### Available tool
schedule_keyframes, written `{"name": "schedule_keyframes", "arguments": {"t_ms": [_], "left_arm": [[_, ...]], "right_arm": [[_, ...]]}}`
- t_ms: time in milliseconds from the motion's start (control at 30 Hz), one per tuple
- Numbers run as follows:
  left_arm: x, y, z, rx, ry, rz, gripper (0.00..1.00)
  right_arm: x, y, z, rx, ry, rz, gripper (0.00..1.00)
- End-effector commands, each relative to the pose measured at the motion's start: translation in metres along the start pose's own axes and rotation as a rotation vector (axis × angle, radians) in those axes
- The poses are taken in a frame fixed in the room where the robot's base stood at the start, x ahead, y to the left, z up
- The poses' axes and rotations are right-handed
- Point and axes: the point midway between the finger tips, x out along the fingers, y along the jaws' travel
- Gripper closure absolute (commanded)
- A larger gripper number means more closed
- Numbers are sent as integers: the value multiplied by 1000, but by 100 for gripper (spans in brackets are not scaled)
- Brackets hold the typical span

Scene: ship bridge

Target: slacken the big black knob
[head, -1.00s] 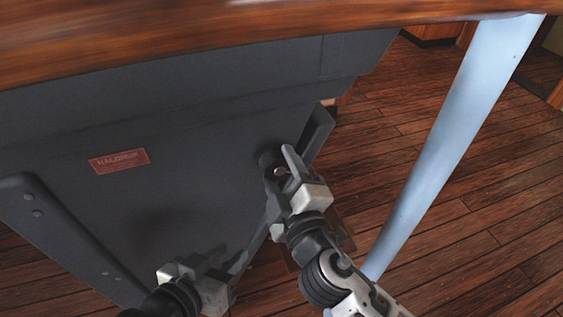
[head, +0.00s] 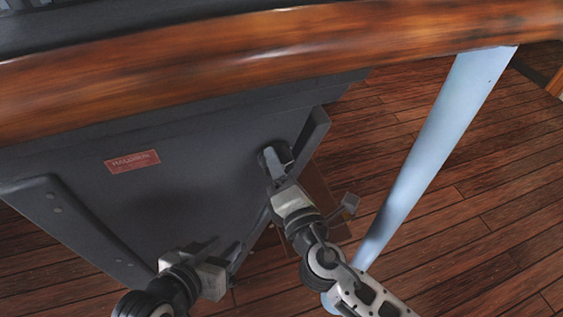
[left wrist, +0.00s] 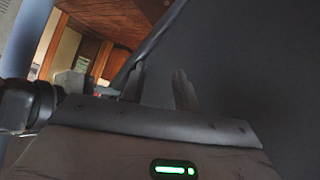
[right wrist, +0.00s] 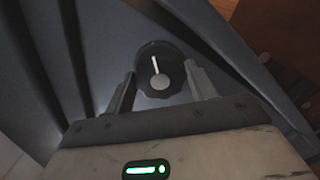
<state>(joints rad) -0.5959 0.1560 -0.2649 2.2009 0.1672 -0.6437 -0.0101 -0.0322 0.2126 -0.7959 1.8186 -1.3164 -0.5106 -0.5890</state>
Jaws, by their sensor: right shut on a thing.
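The big black knob (right wrist: 173,64) is round, with a pale pointer line and a light disc at its middle. It sits on the grey underside of the console and also shows in the head view (head: 267,158), partly hidden by my fingers. My right gripper (right wrist: 161,84) has one finger on each side of the knob and is shut on it. It also shows in the head view (head: 279,161). My left gripper (head: 216,247) is low at the left in the head view. In the left wrist view its fingers (left wrist: 157,86) stand apart with nothing between them.
A brown wooden rail (head: 280,62) runs across above the grey console (head: 190,190), which bears a red label plate (head: 132,161). A pale blue post (head: 432,150) stands right of my right arm. Plank floor (head: 490,190) is open at the right.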

Motion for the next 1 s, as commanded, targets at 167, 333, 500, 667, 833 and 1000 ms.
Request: {"name": "schedule_keyframes", "arguments": {"t_ms": [167, 333, 500, 667, 833, 1000], "left_arm": [[-13, -2, -11, 1, 22, -18, 69], [-24, -2, -24, 5, 52, -30, 69], [-33, -1, -32, 8, 73, -38, 69], [-41, 0, -40, 7, 94, -44, 69], [-45, 0, -44, 11, 102, -51, 69], [-50, -1, -47, 13, 114, -55, 69]], "right_arm": [[0, 3, 1, -170, 2, 2, 67], [0, 3, 1, -327, 2, 3, 67], [0, 3, 0, -465, 2, 3, 67], [0, 2, 0, -566, 2, 3, 67], [0, 2, 0, -643, 2, 3, 67], [0, 1, -1, -683, 2, 3, 67]]}}
